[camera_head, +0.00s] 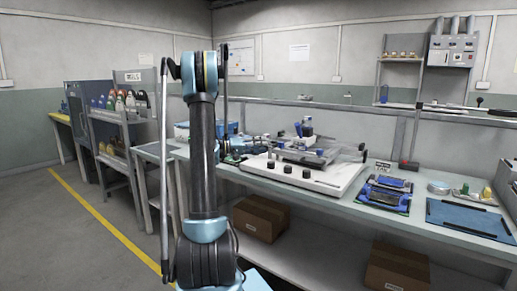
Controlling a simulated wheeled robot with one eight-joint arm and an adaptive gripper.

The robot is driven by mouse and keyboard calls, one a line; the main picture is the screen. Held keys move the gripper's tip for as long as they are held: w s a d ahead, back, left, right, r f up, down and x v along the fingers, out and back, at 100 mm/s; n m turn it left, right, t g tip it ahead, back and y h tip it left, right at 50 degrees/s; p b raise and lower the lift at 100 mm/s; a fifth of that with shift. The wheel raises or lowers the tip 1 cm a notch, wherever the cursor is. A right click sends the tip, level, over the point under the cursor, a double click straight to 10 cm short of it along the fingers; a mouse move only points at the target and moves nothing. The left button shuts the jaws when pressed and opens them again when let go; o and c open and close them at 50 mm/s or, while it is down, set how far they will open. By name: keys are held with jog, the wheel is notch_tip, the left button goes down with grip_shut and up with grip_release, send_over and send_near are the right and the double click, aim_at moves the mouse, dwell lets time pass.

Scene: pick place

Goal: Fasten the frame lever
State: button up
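A white flat-based machine (335,186) stands on the long workbench, right of my arm. It carries a grey raised frame (312,156) with blue and black fittings on top. Small black knobs (288,169) line its front edge. A dark knob-like end (362,147) shows at the frame's right side. Which of these parts is the frame lever, and how it is set, is too small to tell. My arm rises upright left of the machine and hides part of the bench behind it.
Blue-framed boards (386,192), a blue mat (472,218) and small containers (438,188) lie on the workbench (420,214) to the right. Cardboard boxes (262,217) sit on the lower shelf. Open floor with a yellow line (100,218) lies at left, beside shelving (112,147).

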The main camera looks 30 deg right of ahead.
jog(key=shift+c, duration=0.4)
grip_shut()
jog(key=shift+g, duration=0.3)
jog(key=shift+w+d+m+g+y, duration=0.3)
jog(key=shift+m+g+y, duration=0.1)
jog(key=shift+m+g, duration=0.25)
jog(key=shift+d+m+g+y, duration=0.15)
jog(key=shift+m+g+y, duration=0.3)
jog(key=shift+g, duration=0.3)
jog(key=shift+d+m+g+y, duration=0.15)
jog(key=shift+m+g+y, duration=0.2)
jog(key=shift+m+g, duration=0.25)
jog(key=shift+o, duration=0.4)
grip_release()
